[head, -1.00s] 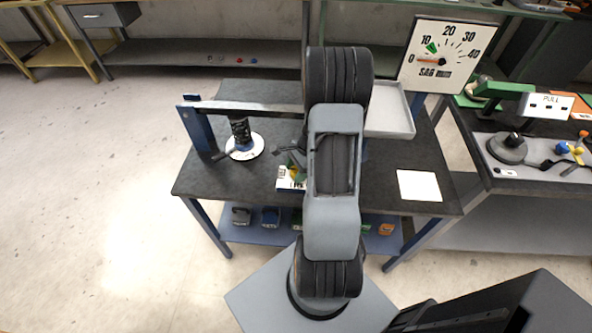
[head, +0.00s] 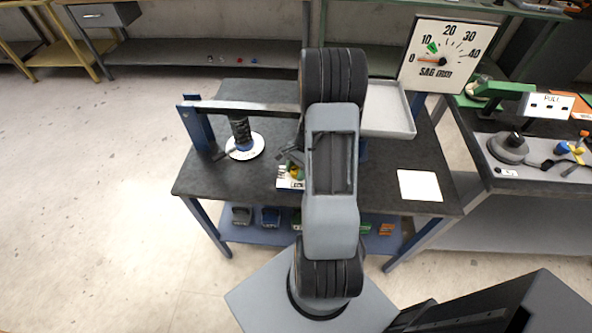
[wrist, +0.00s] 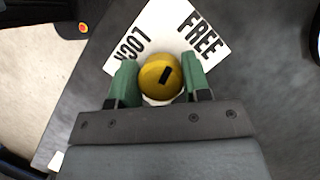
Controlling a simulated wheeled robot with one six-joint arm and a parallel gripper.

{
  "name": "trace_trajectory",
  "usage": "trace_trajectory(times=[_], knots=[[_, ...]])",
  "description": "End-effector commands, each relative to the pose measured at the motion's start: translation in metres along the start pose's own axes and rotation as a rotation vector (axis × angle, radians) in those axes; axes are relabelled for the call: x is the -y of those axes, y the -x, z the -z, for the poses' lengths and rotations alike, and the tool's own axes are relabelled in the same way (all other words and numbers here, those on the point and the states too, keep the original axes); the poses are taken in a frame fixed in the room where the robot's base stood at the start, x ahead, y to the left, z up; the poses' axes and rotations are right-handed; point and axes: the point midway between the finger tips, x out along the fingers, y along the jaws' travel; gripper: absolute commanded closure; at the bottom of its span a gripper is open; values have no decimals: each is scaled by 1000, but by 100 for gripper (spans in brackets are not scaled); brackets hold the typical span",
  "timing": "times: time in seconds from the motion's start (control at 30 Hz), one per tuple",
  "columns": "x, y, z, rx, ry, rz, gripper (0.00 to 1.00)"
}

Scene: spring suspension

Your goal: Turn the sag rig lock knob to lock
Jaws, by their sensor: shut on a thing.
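The yellow lock knob (wrist: 152,86) is in the middle of the wrist view, on a white plate (wrist: 160,24) printed LOCK at the left and FREE at the right. The black mark on the knob slants up and right, toward the FREE side. My gripper (wrist: 160,77) has its green fingers on both sides of the knob and is shut on it. In the head view the white plate (head: 284,184) shows beside my arm, which hides much of the gripper and knob.
A white sheet (head: 419,186) lies on the table's right.

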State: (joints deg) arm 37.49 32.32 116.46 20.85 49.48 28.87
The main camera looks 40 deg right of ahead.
Motion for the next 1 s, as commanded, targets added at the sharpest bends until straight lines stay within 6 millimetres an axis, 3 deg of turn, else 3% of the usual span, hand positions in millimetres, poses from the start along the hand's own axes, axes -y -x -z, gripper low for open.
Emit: trace_trajectory(times=[1.0], knots=[[0,0,0,-2,883,-365,80]])
